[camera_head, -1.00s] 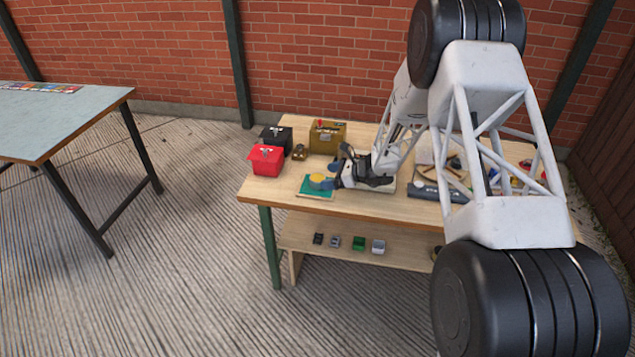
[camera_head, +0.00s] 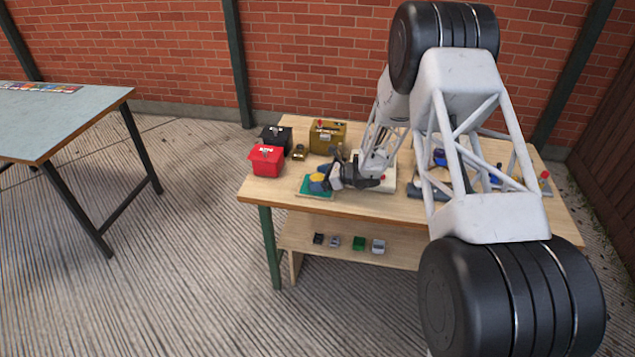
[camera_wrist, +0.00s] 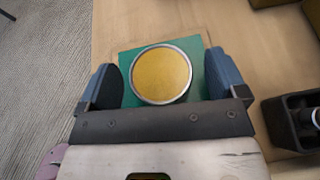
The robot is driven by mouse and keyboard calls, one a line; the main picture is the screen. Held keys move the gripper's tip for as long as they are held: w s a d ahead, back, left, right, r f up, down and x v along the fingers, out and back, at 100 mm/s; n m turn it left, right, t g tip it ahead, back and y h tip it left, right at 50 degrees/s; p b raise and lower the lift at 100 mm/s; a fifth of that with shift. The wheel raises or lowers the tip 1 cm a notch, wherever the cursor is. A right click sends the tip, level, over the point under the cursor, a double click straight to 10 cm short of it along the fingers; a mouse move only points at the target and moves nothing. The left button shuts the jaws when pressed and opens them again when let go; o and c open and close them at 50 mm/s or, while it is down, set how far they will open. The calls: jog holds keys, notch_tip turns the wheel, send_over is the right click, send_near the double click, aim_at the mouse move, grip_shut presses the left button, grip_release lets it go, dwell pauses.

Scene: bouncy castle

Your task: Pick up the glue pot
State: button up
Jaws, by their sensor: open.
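The glue pot (camera_wrist: 161,75) shows in the wrist view as a round container with a yellow top and a pale metal rim. It stands on a green mat (camera_wrist: 130,63). In the head view the pot's yellow top (camera_head: 317,177) is partly hidden by my gripper, and the green mat (camera_head: 316,193) lies at the table's front left. My gripper (camera_wrist: 166,80) is open, with one blue finger on each side of the pot. A gap shows between the pot and each finger; the right one is narrower. In the head view my gripper (camera_head: 325,177) is low over the mat.
On the wooden table (camera_head: 400,207) a red box (camera_head: 266,160), a black box (camera_head: 276,138) and a brown box (camera_head: 327,136) stand behind the mat. A black holder (camera_wrist: 292,122) is to the right in the wrist view. Several small items sit on the lower shelf (camera_head: 300,229).

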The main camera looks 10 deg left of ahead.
aim_at(320, 178)
jog(key=c, duration=1.2)
jog(key=shift+r, duration=0.15)
jog(key=shift+r, duration=1.7)
jog(key=s+d, duration=0.3)
jog(key=s, duration=0.4)
jog(key=s+d+r, duration=0.1)
jog(key=s+d, duration=0.2)
jog(key=s, duration=0.4)
jog(key=shift+s+d+r, duration=0.15)
jog(key=shift+s, duration=0.2)
